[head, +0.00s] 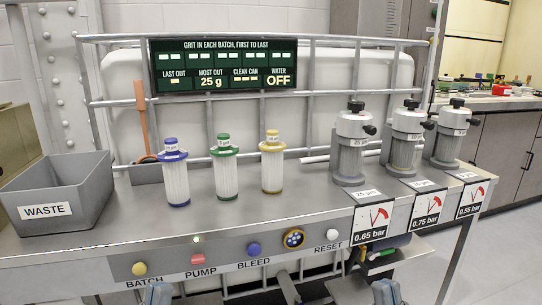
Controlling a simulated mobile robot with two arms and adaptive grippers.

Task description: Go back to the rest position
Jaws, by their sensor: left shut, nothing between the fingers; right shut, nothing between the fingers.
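My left gripper (158,293) shows at the bottom edge of the head view, below the yellow button on the bench front. It is shut and empty. My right gripper (386,292) shows at the bottom edge right of the middle, below the 0.65 bar gauge (374,218). It is also shut and empty. Both are low in front of the bench (270,215) and apart from the things standing on it. Only the tips of the grippers show; the rest is cut off by the frame.
A grey waste bin (95,200) stands at the left. Three filter cartridges, blue-topped (175,182), green-topped (226,178) and yellow-topped (272,172), stand upright in the middle. Three grey housings (352,150) stand at the right. Buttons line the bench front (110,277).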

